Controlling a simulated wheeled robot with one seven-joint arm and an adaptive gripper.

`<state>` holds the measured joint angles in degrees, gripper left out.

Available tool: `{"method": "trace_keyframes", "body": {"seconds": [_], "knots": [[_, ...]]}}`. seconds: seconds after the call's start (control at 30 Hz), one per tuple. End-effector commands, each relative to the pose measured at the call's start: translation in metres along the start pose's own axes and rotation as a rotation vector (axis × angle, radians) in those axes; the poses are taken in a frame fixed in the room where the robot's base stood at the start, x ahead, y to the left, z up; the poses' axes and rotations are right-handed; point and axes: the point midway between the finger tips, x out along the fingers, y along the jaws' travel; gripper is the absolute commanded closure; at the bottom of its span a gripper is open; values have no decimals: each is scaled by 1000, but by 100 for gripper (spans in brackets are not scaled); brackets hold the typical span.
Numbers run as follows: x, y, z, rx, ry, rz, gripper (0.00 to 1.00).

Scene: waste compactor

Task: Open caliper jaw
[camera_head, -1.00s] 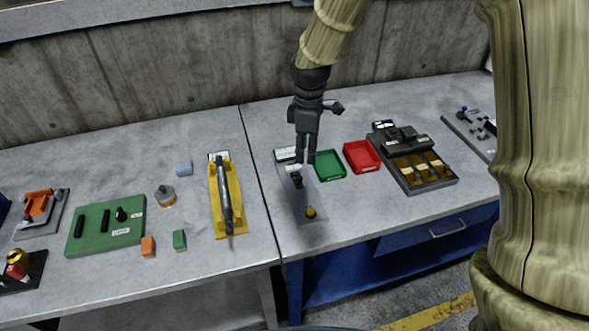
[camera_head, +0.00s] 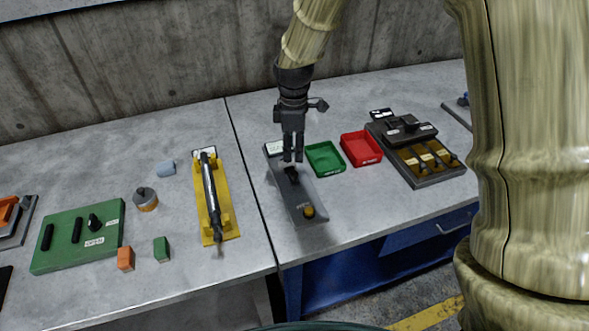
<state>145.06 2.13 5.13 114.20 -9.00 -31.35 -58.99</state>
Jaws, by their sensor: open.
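A narrow grey plate fixture (camera_head: 304,196) lies on the right bench near the seam between the benches.
Close right of the plate are a green tray (camera_head: 325,173) and a red tray (camera_head: 376,161), then a dark fixture (camera_head: 434,178) with brass-coloured slots. Left are a yellow holder (camera_head: 231,205) with a long tool, a green board (camera_head: 62,257) and small blocks. A concrete wall stands behind.

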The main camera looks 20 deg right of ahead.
Motion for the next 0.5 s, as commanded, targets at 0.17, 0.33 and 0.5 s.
{"method": "trace_keyframes", "body": {"seconds": [0.17,0.33,0.5], "knots": [[24,-1,2,2,-2,-4,58],[46,-1,2,2,-2,-3,58],[66,-1,3,4,-2,-3,58]]}}
